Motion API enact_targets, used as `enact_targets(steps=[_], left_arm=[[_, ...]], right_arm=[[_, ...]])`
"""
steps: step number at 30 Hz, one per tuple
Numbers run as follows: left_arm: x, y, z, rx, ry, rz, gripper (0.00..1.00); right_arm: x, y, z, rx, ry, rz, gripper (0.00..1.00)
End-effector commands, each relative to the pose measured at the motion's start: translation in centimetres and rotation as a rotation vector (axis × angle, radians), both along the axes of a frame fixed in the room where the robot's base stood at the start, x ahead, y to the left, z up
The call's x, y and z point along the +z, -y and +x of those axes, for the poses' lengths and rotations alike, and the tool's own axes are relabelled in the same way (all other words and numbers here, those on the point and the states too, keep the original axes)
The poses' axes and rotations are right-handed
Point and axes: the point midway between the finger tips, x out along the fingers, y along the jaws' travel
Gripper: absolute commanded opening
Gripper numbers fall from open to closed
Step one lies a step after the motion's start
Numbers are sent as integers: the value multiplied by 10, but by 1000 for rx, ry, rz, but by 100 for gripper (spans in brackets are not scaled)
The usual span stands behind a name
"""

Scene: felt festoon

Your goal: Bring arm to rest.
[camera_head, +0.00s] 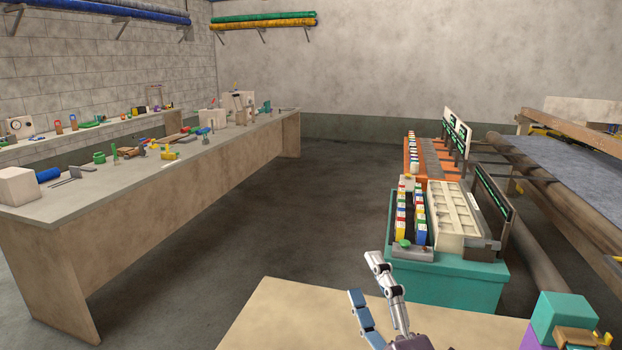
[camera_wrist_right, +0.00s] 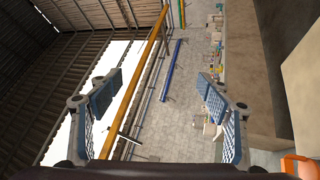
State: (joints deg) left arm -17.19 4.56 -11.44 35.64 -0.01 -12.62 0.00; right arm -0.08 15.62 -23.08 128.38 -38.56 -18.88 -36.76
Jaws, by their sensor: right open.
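My right gripper (camera_head: 372,283) shows at the bottom middle of the head view, over the far part of a light wooden tabletop. Its fingers point up and are apart, with nothing between them. In the right wrist view the same gripper (camera_wrist_right: 155,97) is open and empty, its two blue-padded fingers wide apart. Beyond them are a wall, a yellow pole and the roof. My left gripper is in neither view.
A teal bench (camera_head: 450,280) with a sectioned cream tray (camera_head: 452,217) stands just beyond the tabletop (camera_head: 270,325). Teal and purple blocks (camera_head: 562,318) sit at the lower right. A long workbench (camera_head: 170,205) with many small items runs along the left. The floor between is clear.

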Motion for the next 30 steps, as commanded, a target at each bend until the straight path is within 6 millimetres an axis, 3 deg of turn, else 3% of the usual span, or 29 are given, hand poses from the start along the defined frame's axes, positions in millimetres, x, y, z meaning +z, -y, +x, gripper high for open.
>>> enact_targets(steps=[1, 5, 8, 12, 18, 25, 30], left_arm=[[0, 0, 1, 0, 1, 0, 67], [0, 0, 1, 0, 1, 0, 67], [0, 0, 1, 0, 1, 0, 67], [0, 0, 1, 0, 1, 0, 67], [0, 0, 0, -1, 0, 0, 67], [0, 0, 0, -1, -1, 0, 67], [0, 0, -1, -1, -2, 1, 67]], right_arm=[[-33, 23, 1, -47, -141, 115, 71], [-120, 70, -12, -175, -478, 387, 71], [-187, 94, -42, -283, -717, 575, 71], [-265, 112, -104, -443, -1015, 794, 71], [-326, 116, -190, -634, -1307, 989, 71], [-360, 111, -278, -828, -1556, 1123, 71], [-407, 109, -267, -843, -1573, 1114, 71]])
